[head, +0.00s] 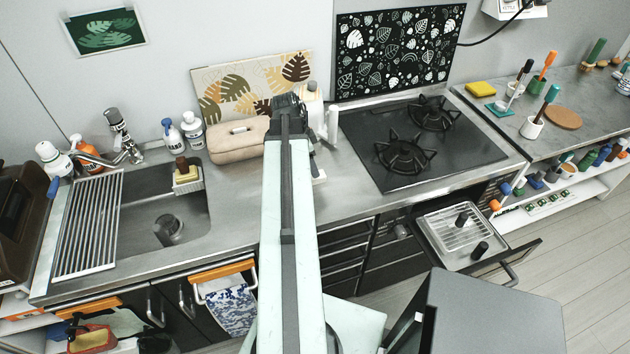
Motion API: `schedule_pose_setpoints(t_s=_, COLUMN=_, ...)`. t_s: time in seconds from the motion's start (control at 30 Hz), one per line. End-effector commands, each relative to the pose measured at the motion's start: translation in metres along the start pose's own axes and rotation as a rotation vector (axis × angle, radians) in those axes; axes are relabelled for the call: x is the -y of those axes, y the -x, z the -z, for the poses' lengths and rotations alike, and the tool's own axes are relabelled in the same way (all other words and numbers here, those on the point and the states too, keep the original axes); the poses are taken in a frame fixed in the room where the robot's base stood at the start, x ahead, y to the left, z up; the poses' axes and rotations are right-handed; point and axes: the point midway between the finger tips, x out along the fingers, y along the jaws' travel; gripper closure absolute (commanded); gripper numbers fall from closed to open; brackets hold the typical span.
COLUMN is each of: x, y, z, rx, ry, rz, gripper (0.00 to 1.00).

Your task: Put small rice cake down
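My arm stretches forward over the counter (235,195), and my gripper (289,108) is at its far end, in front of the leaf-pattern board (235,82). The gripper is seen from behind, and its fingertips are hidden by my own arm. I cannot tell whether it is open or shut, or whether it holds anything. I cannot make out a small rice cake anywhere. Two small dark cylinders, one at the back (461,220) and one at the front (480,250), are at the pulled-out grill tray (433,222); I cannot tell what they are.
A beige pouch (238,142) lies left of my gripper, with white bottles (192,130) beyond it. The sink (145,215) with a drying rack (88,222) is at the left. The black stove (400,175) is to the right. The grill drawer stands open below it.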

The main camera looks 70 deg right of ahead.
Motion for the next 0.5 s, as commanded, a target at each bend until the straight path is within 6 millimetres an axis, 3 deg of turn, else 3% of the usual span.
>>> schedule_pose_setpoints(t_s=0.13, x=-0.001, y=-0.008, z=-0.001, rx=0.0, ry=0.002, rz=0.0, gripper=0.36)
schedule_pose_setpoints(t_s=0.4, x=-0.003, y=-0.052, z=0.001, rx=0.0, ry=0.004, rz=0.001, gripper=0.36)
schedule_pose_setpoints(t_s=0.5, x=-0.003, y=-0.052, z=0.002, rx=0.0, ry=0.005, rz=0.001, gripper=0.36)
